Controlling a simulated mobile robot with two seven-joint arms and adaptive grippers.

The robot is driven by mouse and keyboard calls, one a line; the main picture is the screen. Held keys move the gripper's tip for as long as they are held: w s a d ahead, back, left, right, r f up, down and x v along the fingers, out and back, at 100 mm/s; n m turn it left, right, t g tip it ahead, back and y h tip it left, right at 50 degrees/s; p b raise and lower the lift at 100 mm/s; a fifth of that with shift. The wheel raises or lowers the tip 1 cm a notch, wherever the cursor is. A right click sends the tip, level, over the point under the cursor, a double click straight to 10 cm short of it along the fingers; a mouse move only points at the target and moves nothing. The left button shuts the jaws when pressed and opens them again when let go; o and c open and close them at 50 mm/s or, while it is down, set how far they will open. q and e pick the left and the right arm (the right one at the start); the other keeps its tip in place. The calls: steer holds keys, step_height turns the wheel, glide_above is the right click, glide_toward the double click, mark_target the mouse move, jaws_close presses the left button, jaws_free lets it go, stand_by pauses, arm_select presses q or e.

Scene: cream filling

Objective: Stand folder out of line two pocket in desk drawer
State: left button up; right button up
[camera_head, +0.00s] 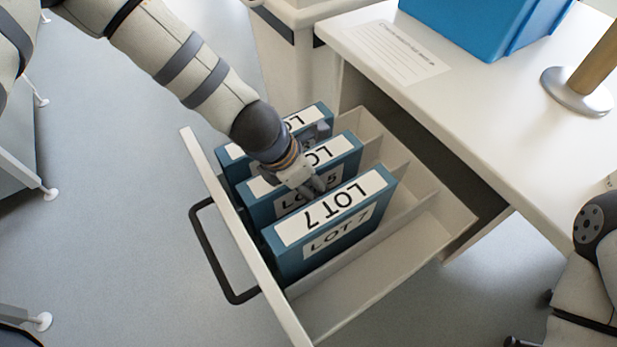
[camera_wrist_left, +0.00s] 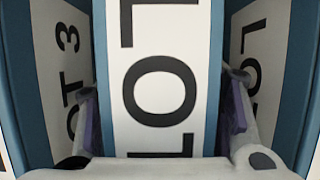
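The open desk drawer (camera_head: 375,295) has thin dividers and holds three blue folders in a row, labelled LOT 7 (camera_head: 330,225), LOT 5 (camera_head: 340,157) and LOT 3 (camera_head: 312,117). All stand upright, spines up. My left gripper (camera_head: 312,187) points down at the LOT 5 folder. In the left wrist view its fingers straddle that folder's spine (camera_wrist_left: 157,75), with their purple inner pads visible close to its sides; contact is unclear. LOT 3 (camera_wrist_left: 65,70) is left of the fingers and LOT 7 (camera_wrist_left: 258,65) right. My right gripper is out of view.
The desk top (camera_head: 480,115) is right of the drawer, with a printed sheet (camera_head: 392,52), a blue box (camera_head: 475,25) and a round metal base with a wooden post (camera_head: 578,95). The drawer section in front of LOT 7 is empty. Neighbouring folders leave little side room for my fingers.

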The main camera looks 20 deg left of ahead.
arm_select(q)
steer(key=shift+r, duration=0.1)
steer(key=p+v, duration=0.3)
steer(key=v, duration=0.8)
steer(key=shift+r, duration=0.25)
steer(key=shift+s+a+r+p, duration=0.1)
steer(key=shift+s+r+p, duration=0.1)
steer(key=shift+r+p, duration=0.15)
steer(key=shift+f, duration=0.1)
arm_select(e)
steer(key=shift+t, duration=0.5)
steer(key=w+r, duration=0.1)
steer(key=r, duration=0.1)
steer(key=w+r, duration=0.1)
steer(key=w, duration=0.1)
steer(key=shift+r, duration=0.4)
arm_select(q)
steer(key=shift+a, duration=0.1)
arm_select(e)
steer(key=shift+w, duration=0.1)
